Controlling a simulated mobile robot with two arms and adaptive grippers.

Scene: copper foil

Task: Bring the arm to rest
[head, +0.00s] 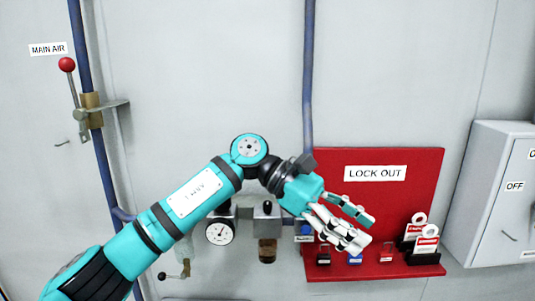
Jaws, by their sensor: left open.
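My left arm comes in from the lower left, teal and black, and bends at a joint in the middle of the view. My left gripper (356,230) points down and to the right, in front of the red lock-out board. Its fingers are apart with nothing visible between them. It covers part of the board's lower left and some of the items there. I cannot tell whether it touches the board. My right gripper is not in view.
The red LOCK OUT board (400,205) holds several padlocks, including a red one (386,253), and tags (426,240). A red-knobbed lever valve (67,65) is on the left pipe. A gauge (220,232) hangs below my arm. A grey cabinet (490,195) stands right.

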